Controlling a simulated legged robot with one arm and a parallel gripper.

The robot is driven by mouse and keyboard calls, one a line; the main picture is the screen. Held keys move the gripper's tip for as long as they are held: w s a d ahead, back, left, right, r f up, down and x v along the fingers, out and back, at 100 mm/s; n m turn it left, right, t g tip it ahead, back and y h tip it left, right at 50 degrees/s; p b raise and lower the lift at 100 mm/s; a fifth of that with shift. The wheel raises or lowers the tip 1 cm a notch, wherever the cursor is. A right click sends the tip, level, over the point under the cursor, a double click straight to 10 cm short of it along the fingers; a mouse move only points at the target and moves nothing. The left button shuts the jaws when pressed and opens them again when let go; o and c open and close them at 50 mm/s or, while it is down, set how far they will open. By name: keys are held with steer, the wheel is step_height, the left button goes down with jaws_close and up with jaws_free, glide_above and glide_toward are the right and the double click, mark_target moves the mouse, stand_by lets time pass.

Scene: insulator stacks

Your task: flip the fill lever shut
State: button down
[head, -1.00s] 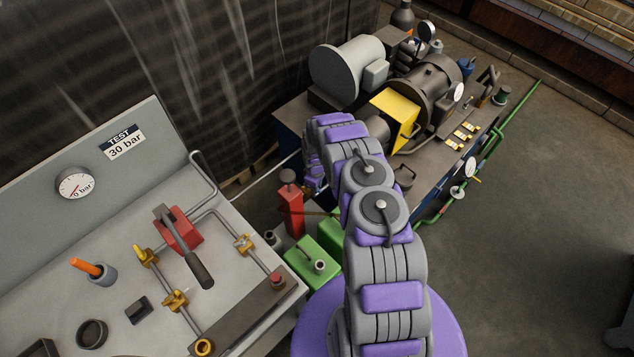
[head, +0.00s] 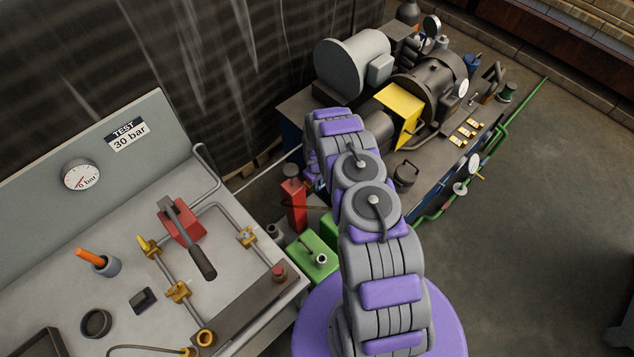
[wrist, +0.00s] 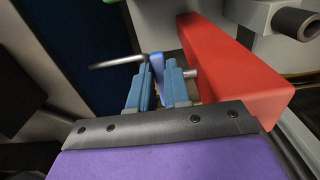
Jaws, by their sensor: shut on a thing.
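In the wrist view my gripper (wrist: 158,88) has its two blue fingers closed around a thin blue lever (wrist: 157,64). The lever stands up between the fingertips, and its lower part is hidden by them. A red block-like post (wrist: 232,70) stands just right of the fingers, with a short grey stub between it and the right finger. In the head view the red post (head: 294,204) shows left of my arm. The lever and fingertips cannot be made out there, behind my arm.
A bent grey rod (wrist: 115,62) lies just left of the fingers. A green box (head: 312,255) stands near the red post. The test bench (head: 230,285) with gauge, red-based hand lever and brass valves is on the left. A pump unit (head: 415,100) stands behind; floor on the right is clear.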

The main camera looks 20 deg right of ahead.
steer(key=shift+w+r, duration=0.1)
steer(key=shift+w, duration=0.15)
steer(key=c, duration=1.1)
jaws_free()
steer(key=shift+s, duration=0.1)
steer(key=shift+r+p, duration=1.05)
steer(key=shift+r, duration=7.5)
steer(key=shift+r, duration=0.15)
